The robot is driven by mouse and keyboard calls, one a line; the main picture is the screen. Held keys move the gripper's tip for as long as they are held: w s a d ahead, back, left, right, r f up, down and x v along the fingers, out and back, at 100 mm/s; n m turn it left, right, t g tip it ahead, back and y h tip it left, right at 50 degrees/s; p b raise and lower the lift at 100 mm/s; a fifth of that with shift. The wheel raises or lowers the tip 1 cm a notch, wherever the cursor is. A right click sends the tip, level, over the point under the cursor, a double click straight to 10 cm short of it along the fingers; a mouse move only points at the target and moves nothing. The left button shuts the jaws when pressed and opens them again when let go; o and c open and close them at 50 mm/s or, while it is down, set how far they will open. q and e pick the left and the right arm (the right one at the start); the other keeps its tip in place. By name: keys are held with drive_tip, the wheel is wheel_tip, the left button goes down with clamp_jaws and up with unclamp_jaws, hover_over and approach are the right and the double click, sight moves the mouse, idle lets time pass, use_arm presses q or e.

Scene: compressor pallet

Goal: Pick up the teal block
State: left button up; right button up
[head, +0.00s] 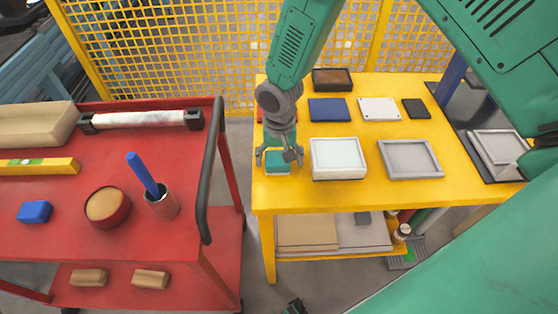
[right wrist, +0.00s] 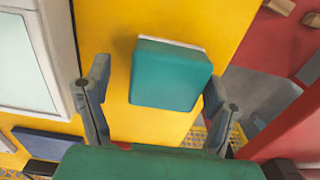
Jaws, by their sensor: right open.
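The teal block (head: 277,167) lies on the yellow table (head: 330,203) near its front left corner. In the right wrist view the teal block (right wrist: 172,78) shows its broad top face, with a pale strip along its far edge. My right gripper (head: 279,155) is open and points down at the block. Its two fingers (right wrist: 157,82) stand on either side of the block, with a visible gap on the left and a narrow one on the right. A small dark shape at the bottom edge of the head view looks like the tip of my left gripper (head: 293,306); its jaws are unclear.
A white-topped tray (head: 338,158) stands close right of the block, with a grey tray (head: 410,158) beyond it. A blue panel (head: 329,109) and a dark box (head: 332,79) lie behind. The red cart (head: 130,225) stands left, across a gap, its dark handle (head: 208,170) facing the table.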

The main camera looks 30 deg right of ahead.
sight(277, 157)
drive_tip(key=shift+a, duration=0.3)
drive_tip(key=shift+a+r, duration=0.15)
drive_tip(key=c, duration=0.3)
drive_tip(key=shift+a, duration=0.15)
drive_tip(key=c, duration=1)
drive_tip(key=shift+d, duration=0.35)
drive_tip(key=shift+r, duration=0.25)
drive_tip(key=r, duration=0.9)
drive_tip(key=shift+a+r+p, duration=0.15)
drive_tip(key=shift+a+p, duration=0.05)
drive_tip(key=shift+p, duration=0.1)
drive_tip(key=shift+r, duration=0.1)
drive_tip(key=shift+d, duration=0.15)
